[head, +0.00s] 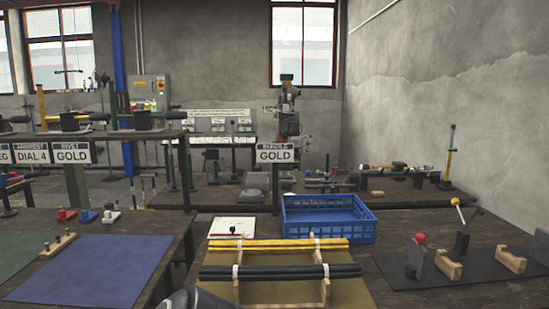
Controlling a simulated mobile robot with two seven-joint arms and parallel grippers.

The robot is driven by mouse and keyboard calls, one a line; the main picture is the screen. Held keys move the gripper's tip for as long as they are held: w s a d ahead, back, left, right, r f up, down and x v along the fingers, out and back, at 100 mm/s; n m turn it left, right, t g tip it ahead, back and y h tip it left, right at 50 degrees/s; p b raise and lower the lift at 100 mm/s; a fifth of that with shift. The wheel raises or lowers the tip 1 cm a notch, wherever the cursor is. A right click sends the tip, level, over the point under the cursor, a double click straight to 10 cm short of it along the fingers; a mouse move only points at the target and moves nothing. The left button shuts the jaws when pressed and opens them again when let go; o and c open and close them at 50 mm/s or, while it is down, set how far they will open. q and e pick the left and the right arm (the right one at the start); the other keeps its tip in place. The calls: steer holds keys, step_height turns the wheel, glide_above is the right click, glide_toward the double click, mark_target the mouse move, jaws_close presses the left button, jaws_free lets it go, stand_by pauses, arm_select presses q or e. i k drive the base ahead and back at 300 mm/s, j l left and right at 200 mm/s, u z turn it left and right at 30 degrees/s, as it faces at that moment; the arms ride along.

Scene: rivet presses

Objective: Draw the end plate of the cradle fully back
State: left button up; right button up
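On a dark mat (400,272) at the right stands a grey upright plate (417,264) with a red knob at its top. It looks like the cradle's end plate. There is a clear gap between the two wooden blocks. I cannot tell how the plate is guided or how far it travels. A grey rounded part at the bottom edge seems to be my arm; neither gripper's fingers show.
A wooden rack (323,288) in front holds yellow rods (275,243) and black rods (280,271) with white bands. A blue crate (327,222) stands behind it, beside a white board (232,228).

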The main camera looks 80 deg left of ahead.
mark_target(417, 258)
steer(key=u, duration=2.55)
